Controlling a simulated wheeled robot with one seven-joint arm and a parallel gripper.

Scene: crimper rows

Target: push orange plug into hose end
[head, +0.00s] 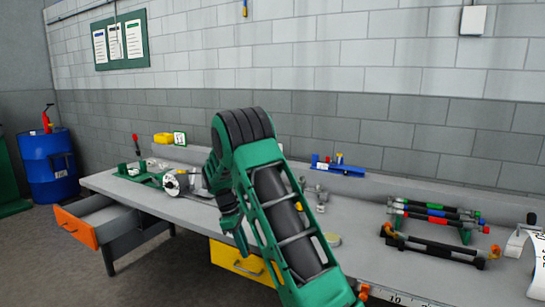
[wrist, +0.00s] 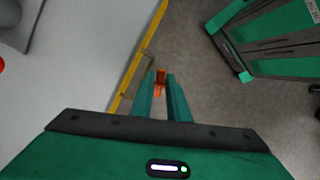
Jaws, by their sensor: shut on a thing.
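My gripper (wrist: 165,92) is in the wrist view, its two green fingers shut on a small orange piece, the orange plug (wrist: 160,80). The plug is over the floor, close to the yellow drawer front and table edge. In the head view my arm hides most of what is around the gripper, and I cannot make out the plug there. Dark hoses with coloured bands (head: 436,211) lie on a rack at the right of the bench. A dark hose with orange ends (head: 440,248) lies in front of them. I cannot tell which hose end is open.
The grey workbench (head: 345,250) runs along the wall. An open orange-fronted drawer (head: 76,227) and a yellow drawer (head: 235,262) are at its front. A green hand tool (head: 140,175) stands at the left, a blue one (head: 338,165) at the back. A blue barrel (head: 50,168) stands far left.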

